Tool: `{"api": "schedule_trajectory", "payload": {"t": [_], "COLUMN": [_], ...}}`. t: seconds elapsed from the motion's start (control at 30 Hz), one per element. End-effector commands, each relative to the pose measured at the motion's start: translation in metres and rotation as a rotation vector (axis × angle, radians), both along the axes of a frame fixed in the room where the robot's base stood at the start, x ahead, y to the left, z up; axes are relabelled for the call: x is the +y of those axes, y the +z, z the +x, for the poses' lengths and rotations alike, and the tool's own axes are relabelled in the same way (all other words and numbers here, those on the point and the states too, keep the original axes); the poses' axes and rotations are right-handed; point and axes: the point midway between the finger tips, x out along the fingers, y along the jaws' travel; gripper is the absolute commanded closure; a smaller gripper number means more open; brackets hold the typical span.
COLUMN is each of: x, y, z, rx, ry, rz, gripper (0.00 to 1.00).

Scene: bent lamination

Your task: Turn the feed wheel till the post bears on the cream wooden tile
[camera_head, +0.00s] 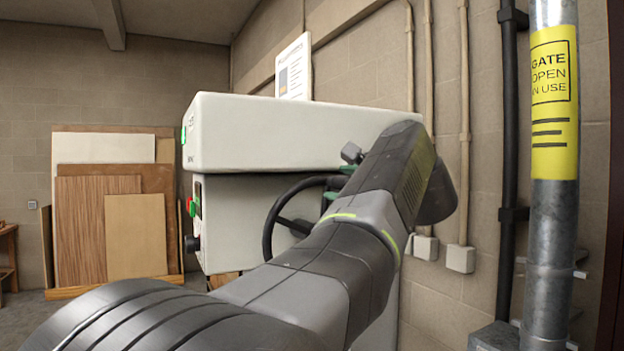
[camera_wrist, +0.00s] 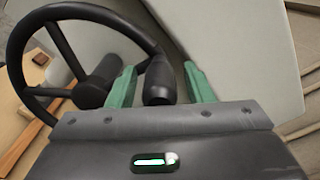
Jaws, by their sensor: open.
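The black feed wheel (camera_head: 272,222) stands at the side of the cream machine, partly hidden behind my arm. In the wrist view its rim (camera_wrist: 14,70) and spokes fill the upper left. A black handle (camera_wrist: 158,84) on the rim stands between the green fingers of my gripper (camera_wrist: 161,72). The fingers are open, one on each side of it, and the right finger looks apart from it. In the head view my gripper (camera_head: 338,183) is mostly hidden by my arm. I cannot make out the post or the cream wooden tile in either view.
The cream machine body (camera_head: 270,133) overhangs the wheel, with a control panel (camera_head: 194,215) at its left. Wooden boards (camera_head: 110,210) lean at the back left. A galvanised pole (camera_head: 553,220) stands at the right. A small reddish-brown block (camera_wrist: 40,59) shows beyond the wheel.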

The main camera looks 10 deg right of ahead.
Motion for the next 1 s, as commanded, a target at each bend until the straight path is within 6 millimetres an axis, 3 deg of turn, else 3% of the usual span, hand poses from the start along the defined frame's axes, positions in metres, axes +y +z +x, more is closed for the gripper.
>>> {"api": "schedule_trajectory", "payload": {"t": [0.47,0.7,1.0], "x": [0.0043,0.0043,0.0063], "y": [-0.0002,-0.0001,-0.0005], "z": [0.0114,0.0112,0.0105], "rx": [0.000,0.000,-0.006], "ry": [0.000,0.000,0.001], "rz": [0.000,0.000,-0.015], "gripper": [0.53,0.98,1.00]}}
